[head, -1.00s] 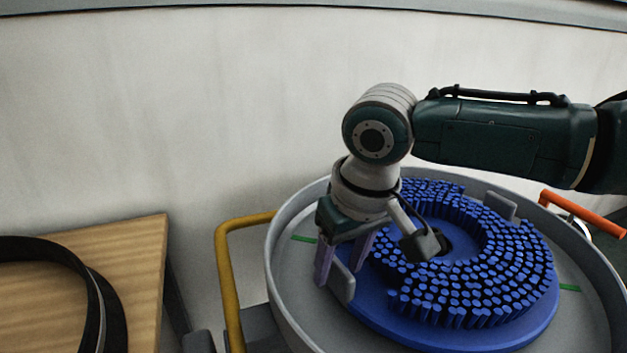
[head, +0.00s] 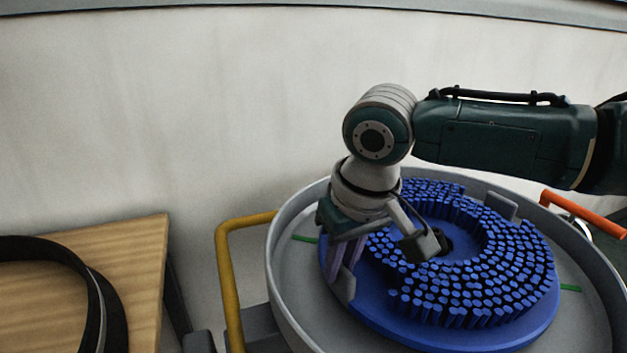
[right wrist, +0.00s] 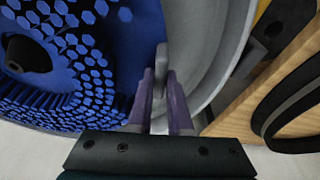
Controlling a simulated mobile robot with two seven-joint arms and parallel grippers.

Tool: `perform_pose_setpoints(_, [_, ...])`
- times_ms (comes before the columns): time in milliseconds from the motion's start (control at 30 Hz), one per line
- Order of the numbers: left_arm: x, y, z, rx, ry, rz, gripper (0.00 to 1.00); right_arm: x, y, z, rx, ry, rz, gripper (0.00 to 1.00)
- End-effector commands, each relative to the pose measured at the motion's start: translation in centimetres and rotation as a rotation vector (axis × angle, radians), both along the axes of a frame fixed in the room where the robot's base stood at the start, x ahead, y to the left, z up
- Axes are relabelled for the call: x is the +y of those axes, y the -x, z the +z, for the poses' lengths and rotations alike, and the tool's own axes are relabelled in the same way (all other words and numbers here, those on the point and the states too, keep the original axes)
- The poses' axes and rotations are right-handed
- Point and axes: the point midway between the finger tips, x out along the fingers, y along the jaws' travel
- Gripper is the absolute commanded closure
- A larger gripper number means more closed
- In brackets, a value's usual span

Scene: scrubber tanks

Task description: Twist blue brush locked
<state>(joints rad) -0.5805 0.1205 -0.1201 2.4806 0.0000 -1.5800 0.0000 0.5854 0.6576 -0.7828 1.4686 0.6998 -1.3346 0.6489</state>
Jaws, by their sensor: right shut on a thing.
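The round blue brush (head: 450,335), with dense blue bristle tufts and a dark centre hole, lies in a grey round tub (head: 283,290). It also shows in the right wrist view (right wrist: 85,50). Two grey upright tabs stand at its rim, a left one (head: 343,288) and a far right one (head: 501,206). My right gripper (head: 345,266) points down at the brush's left side, its purple fingers shut on the left tab. The right wrist view shows this tab (right wrist: 162,58) between the fingertips. My left gripper is not in view.
Green marks show on the tub floor at left (head: 305,239) and right (head: 570,287). A yellow handle (head: 228,275) is at the tub's left, an orange lever (head: 583,214) at its right. A wooden table (head: 140,260) with a black ring-shaped strip (head: 108,300) stands at left.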

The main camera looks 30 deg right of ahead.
Motion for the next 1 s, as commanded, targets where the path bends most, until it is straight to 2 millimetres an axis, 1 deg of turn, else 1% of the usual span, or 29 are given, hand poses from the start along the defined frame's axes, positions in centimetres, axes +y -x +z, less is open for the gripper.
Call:
perform_pose_setpoints(200, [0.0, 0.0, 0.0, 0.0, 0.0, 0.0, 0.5, 0.0, 0.0, 0.0, 0.0, 0.0, 0.0, 1.0])
perform_pose_setpoints(233, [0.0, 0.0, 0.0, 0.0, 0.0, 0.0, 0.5, -0.2, -0.2, 0.2, -0.006, 0.007, 0.001, 1.0])
perform_pose_setpoints(367, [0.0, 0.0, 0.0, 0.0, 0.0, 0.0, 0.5, -0.2, -0.4, 0.2, -0.006, 0.006, -0.009, 1.0])
perform_pose_setpoints(1000, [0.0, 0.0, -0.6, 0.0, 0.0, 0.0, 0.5, -0.5, -2.7, 0.1, -0.003, -0.001, -0.145, 1.0])
